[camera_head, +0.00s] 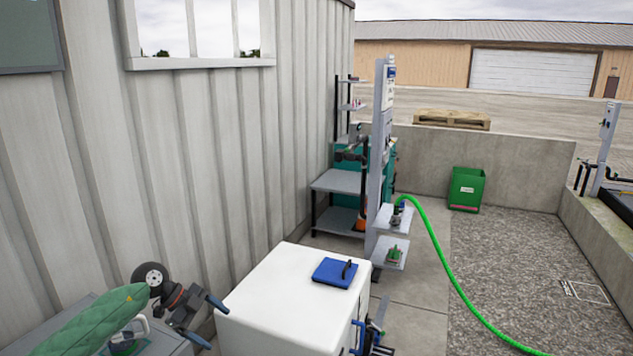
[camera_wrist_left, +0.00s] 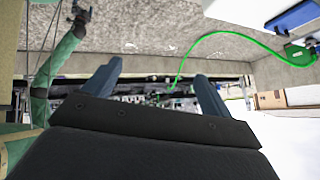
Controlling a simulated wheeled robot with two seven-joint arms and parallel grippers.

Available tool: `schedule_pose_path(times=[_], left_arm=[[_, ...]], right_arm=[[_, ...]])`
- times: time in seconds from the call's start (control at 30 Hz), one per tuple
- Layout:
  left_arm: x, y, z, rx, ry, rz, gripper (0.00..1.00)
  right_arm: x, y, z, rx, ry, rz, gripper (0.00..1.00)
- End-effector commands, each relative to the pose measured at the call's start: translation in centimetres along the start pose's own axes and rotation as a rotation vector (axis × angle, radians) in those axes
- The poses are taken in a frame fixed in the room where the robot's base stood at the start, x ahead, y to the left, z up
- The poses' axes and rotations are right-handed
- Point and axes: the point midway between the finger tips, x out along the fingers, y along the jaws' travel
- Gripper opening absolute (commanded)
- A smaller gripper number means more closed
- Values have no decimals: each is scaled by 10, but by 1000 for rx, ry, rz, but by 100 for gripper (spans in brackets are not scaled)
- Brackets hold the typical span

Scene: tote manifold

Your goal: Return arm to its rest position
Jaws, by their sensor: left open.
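My left gripper (camera_head: 209,322) is at the end of my green-sleeved left arm, at the lower left of the head view. Its two blue-grey fingers are spread apart with nothing between them. It is just left of the white cabinet; I cannot tell the exact gap. In the left wrist view, the same gripper (camera_wrist_left: 157,72) shows its fingers wide apart and empty. My right gripper (camera_head: 370,337) shows partly at the bottom edge of the head view, by the cabinet's right side. Its jaw opening is unclear.
The white cabinet (camera_head: 293,292) carries a blue object with a dark handle (camera_head: 335,272). A corrugated wall (camera_head: 190,160) runs along the left. A grey panel stand (camera_head: 381,150), green hose (camera_head: 436,250) and green bin (camera_head: 467,190) are beyond. Gravel ground at right is largely clear.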

Motion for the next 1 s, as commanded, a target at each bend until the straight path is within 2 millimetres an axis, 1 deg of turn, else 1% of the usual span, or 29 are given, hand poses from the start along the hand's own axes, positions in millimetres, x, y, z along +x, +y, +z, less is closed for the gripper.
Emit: schedule_pose_path(times=[0.03, 0.1, 0.2, 0.3, 0.37, 0.43, 0.47, 0.57, 0.67, 0.7, 0.77, 0.8, 0.87, 0.9, 0.97, 1.0], left_arm=[[25, 0, -4, 10, 92, -45, 84], [50, -5, -13, 26, 214, -134, 84], [80, -12, -18, 22, 357, -281, 84], [106, -17, -14, -15, 463, -446, 84], [119, -18, -6, -53, 506, -549, 84], [134, -17, 7, -109, 535, -669, 84], [141, -16, 14, -137, 540, -719, 84], [164, -6, 45, -249, 527, -880, 84], [192, 14, 83, -387, 469, -1019, 84], [204, 26, 100, -447, 432, -1066, 84], [223, 46, 126, -537, 369, -1121, 84], [235, 60, 140, -593, 326, -1149, 84], [253, 84, 162, -676, 256, -1178, 84], [266, 100, 175, -728, 210, -1189, 84], [284, 127, 193, -805, 140, -1197, 84], [297, 146, 204, -856, 92, -1196, 84]], right_arm=[[0, 3, 4, -2, -4, 2, 90], [-1, 5, 9, -4, -8, 5, 90], [-3, 6, 12, -5, -10, 5, 90], [-4, 5, 9, -4, -8, 5, 90], [-4, 4, 7, -3, -8, 4, 90], [-4, 3, 5, -2, -8, 2, 90], [-5, 2, 4, -1, -9, 1, 90], [-5, -2, 1, 2, -10, -2, 90], [-6, -6, -2, 5, -8, -7, 90], [-6, -7, -3, 6, -7, -8, 90], [-8, -9, -4, 7, -5, -10, 90], [-8, -10, -6, 7, -3, -11, 90], [-10, -11, -7, 8, 0, -12, 90], [-10, -11, -8, 8, 1, -12, 90], [-11, -10, -8, 7, 2, -11, 90], [-11, -10, -8, 7, 1, -11, 90]])
